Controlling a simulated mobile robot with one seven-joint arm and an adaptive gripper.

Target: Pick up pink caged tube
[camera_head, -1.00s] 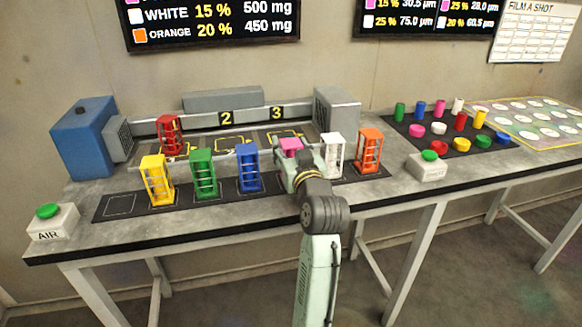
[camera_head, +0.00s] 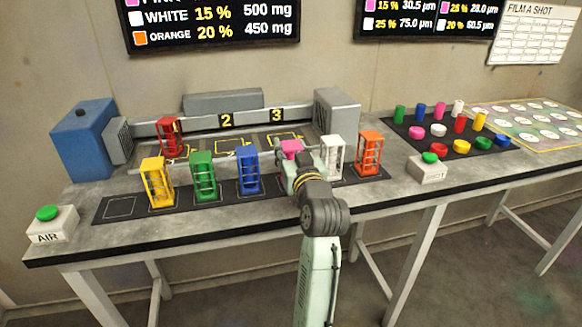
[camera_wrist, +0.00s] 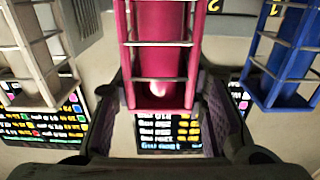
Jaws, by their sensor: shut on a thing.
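The pink caged tube (camera_head: 291,147) stands in the row between the blue and white ones. Only its top shows in the head view; my gripper and arm hide the rest, so I cannot tell if its base touches the mat. In the wrist view the pink caged tube (camera_wrist: 165,45) is central and upright, between my fingers. My gripper (camera_head: 288,168) is shut on it, one finger on each side, from the front.
The blue caged tube (camera_head: 248,170) is close on the left and the white caged tube (camera_head: 333,156) close on the right. Green (camera_head: 203,175), yellow (camera_head: 157,182) and orange (camera_head: 369,153) ones share the row. A red one (camera_head: 169,138) stands behind.

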